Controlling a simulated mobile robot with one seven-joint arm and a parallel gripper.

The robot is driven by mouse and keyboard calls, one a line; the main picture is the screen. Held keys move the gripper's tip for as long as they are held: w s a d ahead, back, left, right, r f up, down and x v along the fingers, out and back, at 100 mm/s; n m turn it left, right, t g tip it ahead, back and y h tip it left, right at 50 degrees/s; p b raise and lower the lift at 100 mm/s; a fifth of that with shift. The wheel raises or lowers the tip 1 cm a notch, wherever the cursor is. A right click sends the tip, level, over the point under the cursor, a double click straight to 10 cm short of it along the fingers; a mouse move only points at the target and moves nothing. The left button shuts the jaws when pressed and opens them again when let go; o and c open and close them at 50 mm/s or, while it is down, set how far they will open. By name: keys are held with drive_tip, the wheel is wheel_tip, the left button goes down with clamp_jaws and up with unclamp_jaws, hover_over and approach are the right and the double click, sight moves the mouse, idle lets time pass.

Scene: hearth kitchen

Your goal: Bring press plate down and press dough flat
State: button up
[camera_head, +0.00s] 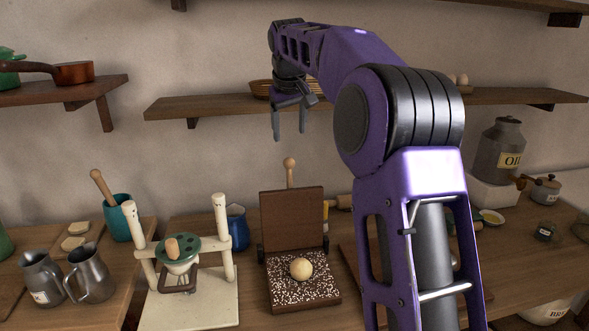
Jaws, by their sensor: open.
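The press stands on the counter at the lower middle. Its dark wooden press plate (292,219) is raised upright at the back, with a round-knobbed handle (290,165) sticking up behind it. Its base (312,291) is flat and speckled with white, like flour. A pale ball of dough (301,269) sits on the base. My gripper (289,122) is open and empty, pointing down. In the picture it is above the handle and in front of the wall shelf. Its depth relative to the handle is hard to judge.
Left of the press is a cream stand (190,306) with two posts and a green-topped part. A blue jug (236,228) stands between them. Metal pitchers (90,275) are farther left. A shelf (210,104) runs along the wall behind my gripper. My arm hides much of the right counter.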

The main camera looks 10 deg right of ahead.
sight(289, 171)
drive_tip(key=b+x, duration=0.1)
drive_tip(key=x, duration=1.5)
drive_tip(key=shift+f, duration=0.2)
drive_tip(key=shift+c, duration=0.2)
clamp_jaws()
idle(0.5)
